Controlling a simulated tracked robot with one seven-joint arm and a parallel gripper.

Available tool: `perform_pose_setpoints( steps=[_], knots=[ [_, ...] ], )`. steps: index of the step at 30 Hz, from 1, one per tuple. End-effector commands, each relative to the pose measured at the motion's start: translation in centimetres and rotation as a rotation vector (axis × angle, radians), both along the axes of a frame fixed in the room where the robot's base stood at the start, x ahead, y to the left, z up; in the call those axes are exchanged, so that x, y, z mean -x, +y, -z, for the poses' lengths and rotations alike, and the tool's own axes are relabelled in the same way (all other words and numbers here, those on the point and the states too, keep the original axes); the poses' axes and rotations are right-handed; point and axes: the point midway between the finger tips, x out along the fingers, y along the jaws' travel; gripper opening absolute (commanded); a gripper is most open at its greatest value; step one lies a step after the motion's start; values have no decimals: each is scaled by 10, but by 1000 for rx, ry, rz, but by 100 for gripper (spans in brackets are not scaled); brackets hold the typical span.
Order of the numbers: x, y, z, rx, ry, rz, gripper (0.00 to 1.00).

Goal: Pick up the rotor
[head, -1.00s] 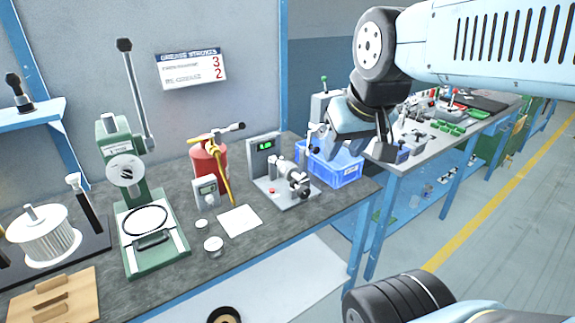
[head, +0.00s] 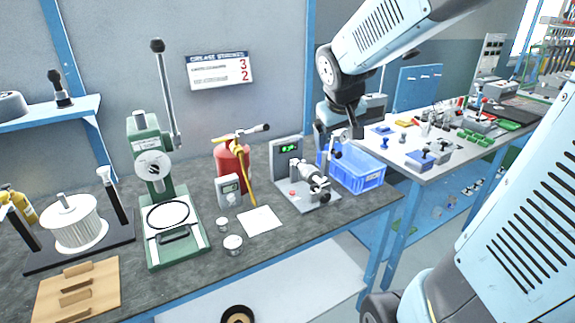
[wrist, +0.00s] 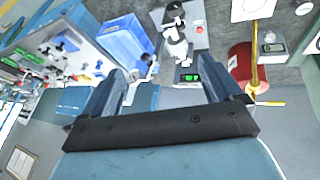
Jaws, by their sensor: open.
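The rotor (head: 74,224) appears to be the white finned drum with a short shaft on top. It stands upright on a dark base plate (head: 110,240) at the left end of the bench in the head view. The wrist view does not show it. My gripper (head: 345,133) is far to its right, above the blue crate and test stand area. In the wrist view my gripper (wrist: 166,85) has its two fingers spread apart with nothing between them. Its fingertips are partly hidden in the head view.
A green press (head: 170,215) with a tall lever stands just right of the rotor. Beyond it are a red canister (head: 231,168), a test stand (head: 307,192) and a blue crate (head: 355,172). A wooden block (head: 77,290) lies in front of the rotor.

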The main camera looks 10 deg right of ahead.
Motion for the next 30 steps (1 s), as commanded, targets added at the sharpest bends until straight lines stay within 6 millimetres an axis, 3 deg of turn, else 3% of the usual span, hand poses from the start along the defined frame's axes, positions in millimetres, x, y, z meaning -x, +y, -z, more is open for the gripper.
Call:
perform_pose_setpoints(
  steps=[9,15,30],
  knots=[
    [-86,12,59,34,32,-114,92],
    [-123,22,93,22,38,-178,92],
    [-154,26,141,8,42,-215,92]
  ],
)
